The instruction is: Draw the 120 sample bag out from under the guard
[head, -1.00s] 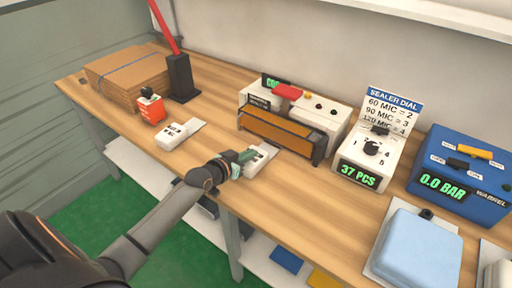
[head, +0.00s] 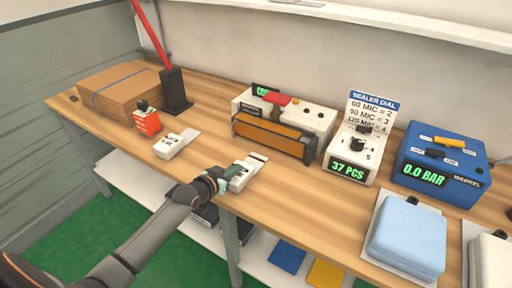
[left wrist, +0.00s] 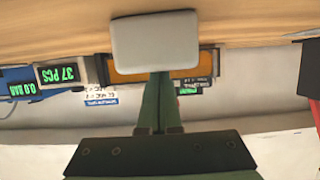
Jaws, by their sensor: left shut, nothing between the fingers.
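My left gripper (head: 225,181), with green fingers, is shut and empty at the front edge of the bench. It is right beside the near end of a small white pack with dark marks (head: 246,172); I cannot tell whether they touch. A similar white pack (head: 174,146) lies further left. I cannot read which is the 120 sample bag. The sealer (head: 315,118) stands behind, with an orange-brown panel in a dark frame, perhaps the guard (head: 272,137), along its front. In the left wrist view, upside down, the shut fingers (left wrist: 156,78) point at a pale block (left wrist: 155,42).
A dial box reading 37 PCS (head: 350,156) and a blue box reading 0.0 BAR (head: 436,170) stand right of the sealer. A light blue cushion (head: 408,236) lies at the front right. Cardboard (head: 120,90) and a red-handled post (head: 174,92) stand left. Bench between the packs is clear.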

